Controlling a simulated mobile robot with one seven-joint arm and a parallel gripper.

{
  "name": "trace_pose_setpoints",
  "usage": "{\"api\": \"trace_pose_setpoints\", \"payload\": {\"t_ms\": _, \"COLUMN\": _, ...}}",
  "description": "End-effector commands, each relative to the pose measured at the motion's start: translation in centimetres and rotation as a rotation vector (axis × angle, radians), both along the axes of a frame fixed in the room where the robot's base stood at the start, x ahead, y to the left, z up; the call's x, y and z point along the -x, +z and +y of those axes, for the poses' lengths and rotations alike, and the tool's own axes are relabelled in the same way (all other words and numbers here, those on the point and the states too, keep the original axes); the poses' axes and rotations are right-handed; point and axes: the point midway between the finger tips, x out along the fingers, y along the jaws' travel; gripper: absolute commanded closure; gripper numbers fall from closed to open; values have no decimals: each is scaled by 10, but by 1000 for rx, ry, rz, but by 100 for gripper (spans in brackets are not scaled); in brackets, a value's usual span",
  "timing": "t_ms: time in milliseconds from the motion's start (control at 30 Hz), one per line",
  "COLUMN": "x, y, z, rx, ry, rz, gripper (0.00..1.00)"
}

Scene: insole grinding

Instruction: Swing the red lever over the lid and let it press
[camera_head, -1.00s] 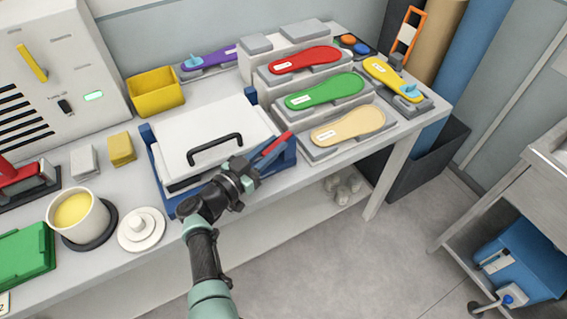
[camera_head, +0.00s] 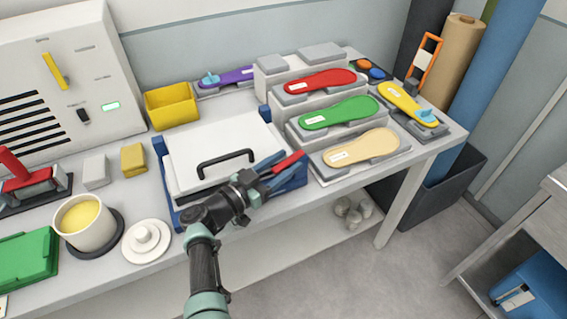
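The press is a blue frame (camera_head: 166,160) with a white lid (camera_head: 222,140) that lies flat and carries a black handle (camera_head: 226,160). The red lever (camera_head: 290,161) is at the press's front right corner, beside the lid and not over it. My gripper (camera_head: 276,172) reaches in from the front, with its fingers at the lever's near end. The fingers are small and dark against the blue frame, so I cannot tell whether they are closed on the lever. The lever's lower end is hidden by my gripper.
Stepped stands with red (camera_head: 320,81), green (camera_head: 340,112) and beige (camera_head: 356,147) insoles stand close to the right. A cup of yellow stuff (camera_head: 84,216) and a white round lid (camera_head: 146,240) sit at the front left. A yellow bin (camera_head: 170,106) is behind.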

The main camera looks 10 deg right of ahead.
Motion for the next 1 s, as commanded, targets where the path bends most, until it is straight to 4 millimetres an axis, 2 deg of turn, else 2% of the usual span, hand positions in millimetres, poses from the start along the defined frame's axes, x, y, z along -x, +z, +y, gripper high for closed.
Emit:
{"api": "trace_pose_setpoints", "payload": {"t_ms": 333, "x": 5, "y": -1, "z": 9, "rx": 0, "ry": 4, "rz": 3, "gripper": 48}}
{"api": "trace_pose_setpoints", "payload": {"t_ms": 800, "x": 61, "y": -1, "z": 86, "rx": 0, "ry": 4, "rz": 2, "gripper": 48}}
{"api": "trace_pose_setpoints", "payload": {"t_ms": 1000, "x": 74, "y": -1, "z": 103, "rx": 0, "ry": 3, "rz": 1, "gripper": 48}}
